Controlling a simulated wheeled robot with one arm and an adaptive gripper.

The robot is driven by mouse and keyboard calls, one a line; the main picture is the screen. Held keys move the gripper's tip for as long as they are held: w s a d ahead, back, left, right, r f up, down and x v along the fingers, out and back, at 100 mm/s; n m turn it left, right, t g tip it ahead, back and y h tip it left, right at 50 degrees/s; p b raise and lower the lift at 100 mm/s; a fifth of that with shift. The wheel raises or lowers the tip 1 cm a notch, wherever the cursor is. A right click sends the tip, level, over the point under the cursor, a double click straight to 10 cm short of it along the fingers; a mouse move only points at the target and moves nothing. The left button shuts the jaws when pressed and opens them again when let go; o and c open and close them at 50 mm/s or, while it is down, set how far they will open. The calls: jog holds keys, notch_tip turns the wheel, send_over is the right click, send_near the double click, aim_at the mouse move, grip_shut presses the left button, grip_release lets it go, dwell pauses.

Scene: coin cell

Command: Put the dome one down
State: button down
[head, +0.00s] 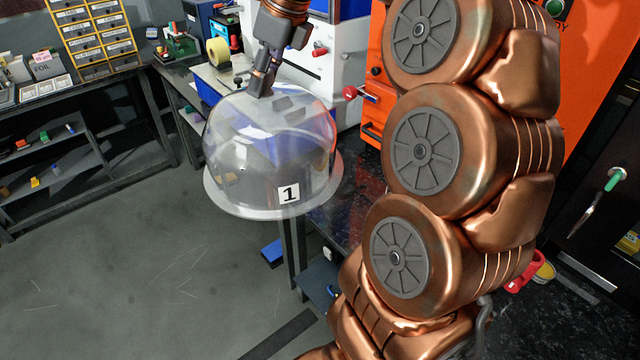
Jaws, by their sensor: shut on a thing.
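A clear glass dome (240,150) with a pale rim flange and a label reading "1" hangs upright in the air left of the middle of the head view. My gripper (262,88) is above it, shut on the knob at its top; the fingertips partly hide the knob. The dome is held over the front left edge of a dark speckled bench (352,205). I cannot tell its exact height above the bench top. My copper arm covers much of the right side.
A yellow tape roll (218,52) and a white machine with red knobs (340,60) stand behind the dome. An orange cabinet (590,60) is at right. A yellow drawer rack (95,35) stands on the far left bench. The grey floor at lower left is open.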

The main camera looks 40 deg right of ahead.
aim_at(243, 93)
jog(key=shift+n, duration=0.5)
jog(key=w+a+f+p, duration=0.1)
jog(key=w, duration=0.1)
jog(key=w+a+f+p, duration=0.1)
jog(key=f, duration=0.1)
jog(key=shift+w+a+f, duration=0.2)
jog(key=shift+w+f, duration=0.1)
jog(key=shift+w, duration=0.1)
jog(key=shift+n+y, duration=0.4)
jog(key=shift+n, duration=0.1)
jog(key=p+x, duration=0.1)
jog(key=x, duration=0.4)
jog(key=p+x, duration=0.1)
jog(key=x, duration=0.2)
jog(key=shift+w+a+r+p, duration=0.1)
jog(key=shift+a+p, duration=0.15)
jog(key=shift+p, duration=0.1)
notch_tip(243, 93, down, 12)
jog(key=s+a+p, duration=0.2)
jog(key=p, duration=0.2)
jog(key=d+b, duration=0.4)
jog(key=d, duration=2.7)
jog(key=shift+s+d+f+n+g, duration=0.3)
jog(key=shift+s+d+f+g, duration=0.05)
jog(key=shift+s+f+g, duration=0.1)
jog(key=shift+f, duration=0.15)
jog(key=c, duration=0.7)
grip_release()
